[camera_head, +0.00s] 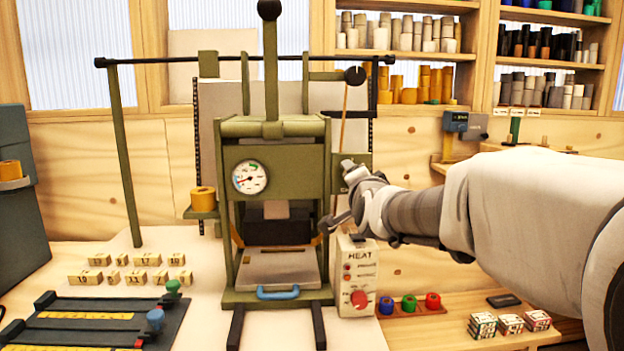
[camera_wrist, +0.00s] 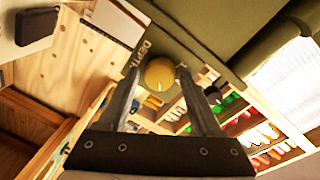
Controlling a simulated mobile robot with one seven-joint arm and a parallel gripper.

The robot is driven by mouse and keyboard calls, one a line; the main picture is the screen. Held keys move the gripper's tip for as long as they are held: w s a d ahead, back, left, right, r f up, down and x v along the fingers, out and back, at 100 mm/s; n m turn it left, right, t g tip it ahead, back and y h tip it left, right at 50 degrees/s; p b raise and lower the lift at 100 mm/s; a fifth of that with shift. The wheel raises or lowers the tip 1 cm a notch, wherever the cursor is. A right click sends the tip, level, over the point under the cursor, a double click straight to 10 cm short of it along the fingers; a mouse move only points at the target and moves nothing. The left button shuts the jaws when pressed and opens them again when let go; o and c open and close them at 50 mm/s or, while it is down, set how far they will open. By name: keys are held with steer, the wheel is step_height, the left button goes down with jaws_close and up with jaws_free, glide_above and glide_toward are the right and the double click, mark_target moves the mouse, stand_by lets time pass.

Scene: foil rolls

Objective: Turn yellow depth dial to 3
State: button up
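The yellow depth dial (camera_wrist: 158,73) sits on a green panel (camera_wrist: 150,42) lettered "DEPTH" in the wrist view. My gripper (camera_wrist: 159,72) has its two dark fingers apart, one on each side of the dial. A narrow gap seems to show beside it; I cannot tell whether a finger touches it. The dial's scale and its present setting cannot be read. In the head view my gripper (camera_head: 335,222) is at the right side of the green press (camera_head: 312,165), and the dial cannot be made out there.
A white HEAT box (camera_head: 357,285) with a red knob stands just below my gripper. The press's long lever (camera_head: 270,60) rises above it. Red, green and blue rings (camera_head: 409,305) lie on the bench at right. Shelves (camera_head: 405,55) of foil rolls line the back wall.

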steer(key=shift+o, duration=0.5)
steer(key=s+r+p, duration=0.1)
steer(key=s+p, duration=0.2)
steer(key=s, duration=1.4)
steer(key=shift+s+a, duration=0.2)
steer(key=shift+a, duration=0.25)
